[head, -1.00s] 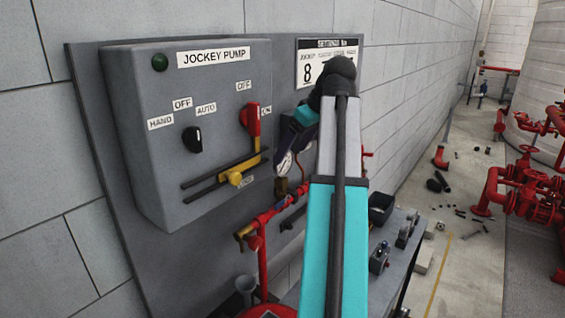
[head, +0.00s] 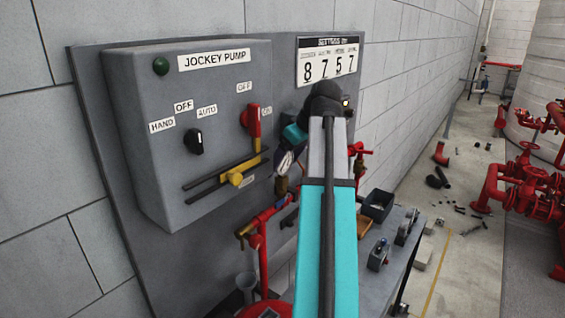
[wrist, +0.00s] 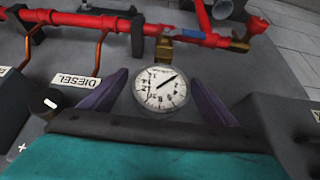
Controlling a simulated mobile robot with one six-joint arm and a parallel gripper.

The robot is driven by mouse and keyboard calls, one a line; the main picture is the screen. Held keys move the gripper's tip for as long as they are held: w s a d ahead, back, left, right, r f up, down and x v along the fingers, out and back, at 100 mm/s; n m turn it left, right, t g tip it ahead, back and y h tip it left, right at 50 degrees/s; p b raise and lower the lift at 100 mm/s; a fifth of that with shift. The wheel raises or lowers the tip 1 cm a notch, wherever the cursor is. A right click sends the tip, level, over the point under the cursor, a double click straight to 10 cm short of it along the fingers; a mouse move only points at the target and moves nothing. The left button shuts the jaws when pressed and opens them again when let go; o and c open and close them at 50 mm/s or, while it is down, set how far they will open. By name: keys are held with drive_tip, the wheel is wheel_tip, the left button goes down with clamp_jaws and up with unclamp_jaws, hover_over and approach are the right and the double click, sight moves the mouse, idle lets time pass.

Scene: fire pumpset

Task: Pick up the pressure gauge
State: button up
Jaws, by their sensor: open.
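The pressure gauge (wrist: 160,88) has a round white dial with black marks and a needle. In the wrist view it sits between the two purple fingers of my gripper (wrist: 158,92), which are open with a gap on each side of the dial. A brass fitting (wrist: 164,50) joins the gauge to the red pipe. In the head view the gauge (head: 285,162) is partly hidden beside my arm, above the brass fitting (head: 281,186).
The grey jockey pump box (head: 205,125) with its red and yellow levers stands close on the left. Red pipe (wrist: 110,22) runs behind the gauge.

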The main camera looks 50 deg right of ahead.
drive_tip(key=shift+w, duration=0.1)
drive_tip(key=shift+p+x, duration=0.85)
drive_tip(key=shift+x, duration=0.35)
drive_tip(key=shift+p+x, duration=0.35)
drive_tip(key=shift+x, duration=1)
drive_tip(key=shift+w+r, duration=0.1)
drive_tip(key=c, duration=1.3)
